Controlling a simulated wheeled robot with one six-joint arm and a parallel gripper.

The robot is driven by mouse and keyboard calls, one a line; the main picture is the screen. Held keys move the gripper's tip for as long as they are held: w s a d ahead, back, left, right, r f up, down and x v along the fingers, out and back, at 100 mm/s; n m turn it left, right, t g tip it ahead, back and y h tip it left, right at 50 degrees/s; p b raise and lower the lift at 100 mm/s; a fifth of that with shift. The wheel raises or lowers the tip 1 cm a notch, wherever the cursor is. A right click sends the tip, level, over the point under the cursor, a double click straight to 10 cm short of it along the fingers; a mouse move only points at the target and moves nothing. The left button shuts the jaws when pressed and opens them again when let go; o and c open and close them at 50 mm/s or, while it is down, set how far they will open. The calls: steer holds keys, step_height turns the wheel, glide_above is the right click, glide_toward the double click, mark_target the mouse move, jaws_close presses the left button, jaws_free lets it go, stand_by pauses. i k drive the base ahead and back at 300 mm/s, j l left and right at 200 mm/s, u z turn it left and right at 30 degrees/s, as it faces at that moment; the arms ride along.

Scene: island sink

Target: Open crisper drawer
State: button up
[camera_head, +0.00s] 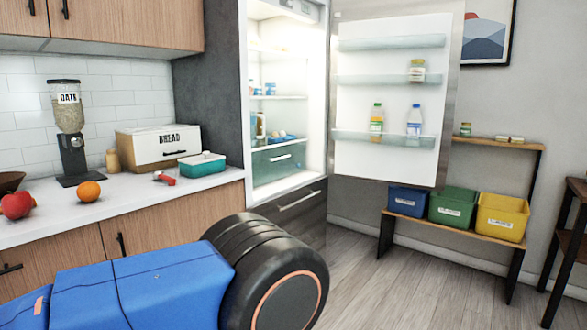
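The crisper drawer (279,161) is a teal-green, see-through box low inside the lit fridge, with a small white handle on its front. It looks shut, with its front set back inside the fridge; below it is a pale bare space. The fridge door (375,108) stands wide open to the right. My blue arm with its black joint crosses the lower left of the view, in front of the counter and near the fridge's lower drawer. My gripper is not in view.
The counter (140,216) at left holds an oat dispenser (68,120), a bread box (158,146), a teal container (202,167) and fruit. The lower fridge drawer (300,210) is shut. Coloured bins, such as the yellow bin (502,218), sit on a low shelf at right. The wooden floor (400,290) before the fridge is clear.

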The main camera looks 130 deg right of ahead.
mark_target(270, 160)
steer(key=l+z, duration=0.1)
steer(key=z, duration=4.15)
